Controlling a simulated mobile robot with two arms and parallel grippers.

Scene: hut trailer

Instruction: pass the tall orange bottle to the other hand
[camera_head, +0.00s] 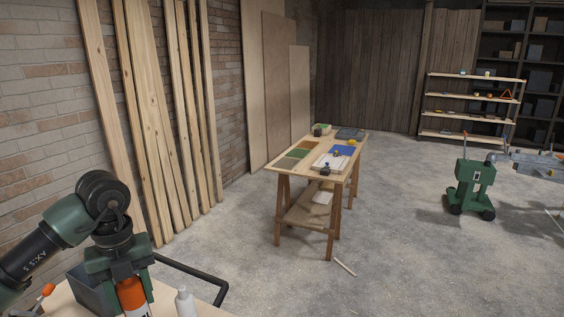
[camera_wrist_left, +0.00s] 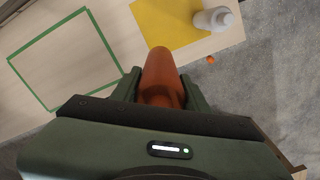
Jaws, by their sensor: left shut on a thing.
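The tall orange bottle (camera_head: 131,294) is at the lower left of the head view, below my left gripper (camera_head: 124,278). The gripper points down and is shut on the bottle's upper part. The bottle's lower end is cut off by the picture edge. In the left wrist view the orange bottle (camera_wrist_left: 160,72) stands out between the two green fingers of the left gripper (camera_wrist_left: 161,86). I cannot tell whether its base touches the table. My right gripper is in neither view.
A white bottle (camera_head: 185,302) stands just right of the orange one; it also shows in the wrist view (camera_wrist_left: 212,19) beside a yellow sheet (camera_wrist_left: 165,22). A green outline (camera_wrist_left: 66,104) marks the table. A grey bin (camera_head: 88,291) is left. A wooden workbench (camera_head: 288,178) stands farther off.

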